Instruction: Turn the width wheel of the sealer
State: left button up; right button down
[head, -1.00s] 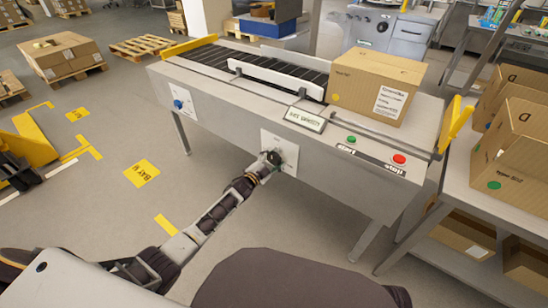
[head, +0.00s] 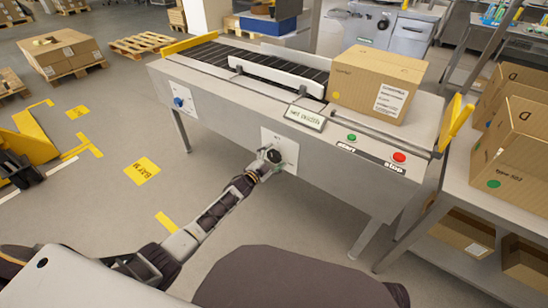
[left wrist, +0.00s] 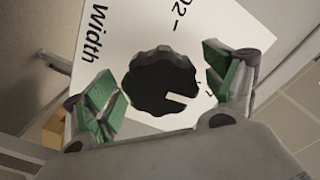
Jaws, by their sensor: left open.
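The width wheel (left wrist: 158,80) is a black scalloped knob with a pale notch, on a white plate (left wrist: 122,28) marked "Width" in the left wrist view. In the head view the wheel (head: 273,156) sits on the front panel of the grey sealer (head: 225,110). My left gripper (left wrist: 165,85) is open, with one green-padded finger on each side of the wheel and visible gaps to it. In the head view the left gripper (head: 265,167) is at the wheel, its fingers too small to make out. My right gripper is not in view.
A cardboard box (head: 372,85) stands on the sealer, by the green start button (head: 351,138) and red stop button (head: 399,157). A blue knob (head: 179,102) is on the panel's left. A table (head: 465,185) with boxes stands at right.

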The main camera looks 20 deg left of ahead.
pick_arm(q)
jog(key=shift+s, duration=0.15)
jog(key=v, duration=1.1)
jog(key=shift+s+a, duration=0.15)
jog(key=shift+s, duration=0.2)
dwell(0.4)
dwell(0.7)
